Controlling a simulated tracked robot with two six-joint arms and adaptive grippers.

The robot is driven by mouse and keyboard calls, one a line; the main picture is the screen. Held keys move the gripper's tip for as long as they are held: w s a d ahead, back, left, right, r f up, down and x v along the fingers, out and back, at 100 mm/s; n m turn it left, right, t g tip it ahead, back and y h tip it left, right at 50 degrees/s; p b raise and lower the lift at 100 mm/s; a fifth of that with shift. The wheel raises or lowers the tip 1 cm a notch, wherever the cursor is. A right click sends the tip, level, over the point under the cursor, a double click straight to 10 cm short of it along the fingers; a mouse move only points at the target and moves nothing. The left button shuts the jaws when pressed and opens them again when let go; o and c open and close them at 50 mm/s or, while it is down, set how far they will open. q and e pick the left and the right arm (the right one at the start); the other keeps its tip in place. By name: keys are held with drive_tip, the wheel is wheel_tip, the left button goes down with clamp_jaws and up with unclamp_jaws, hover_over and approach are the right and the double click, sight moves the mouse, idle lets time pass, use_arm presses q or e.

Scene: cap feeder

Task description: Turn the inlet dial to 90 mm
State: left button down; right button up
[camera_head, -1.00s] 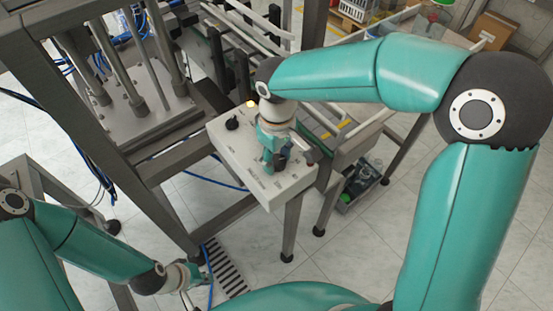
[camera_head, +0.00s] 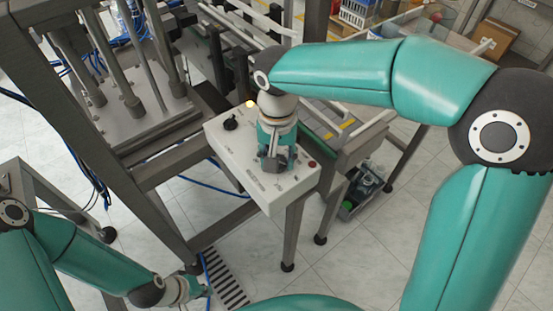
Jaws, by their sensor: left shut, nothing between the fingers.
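A pale control box (camera_head: 225,150) stands in the middle of the view. It has a black knob (camera_head: 231,124), a lit amber lamp (camera_head: 251,103) and a red button (camera_head: 312,164); its printed labels are too small to read. My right gripper (camera_head: 275,166) points down over the box's front half and hides the surface under it. I cannot tell whether a dial is between its fingers, or whether they are open. My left gripper (camera_head: 205,291) is low at the left, away from the box, shut and empty.
A grey machine frame with a press plate (camera_head: 130,118) stands left of the box. A conveyor (camera_head: 345,132) runs behind and right of it. A dark bin (camera_head: 362,195) is on the floor to the right. A blue hose and a floor grate (camera_head: 228,280) lie near my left gripper.

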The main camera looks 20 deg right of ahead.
drive_tip(key=shift+m, duration=0.6)
drive_tip(key=o, duration=1.1)
drive_tip(key=shift+o, duration=0.2)
wheel_tip(320, 180, up, 12)
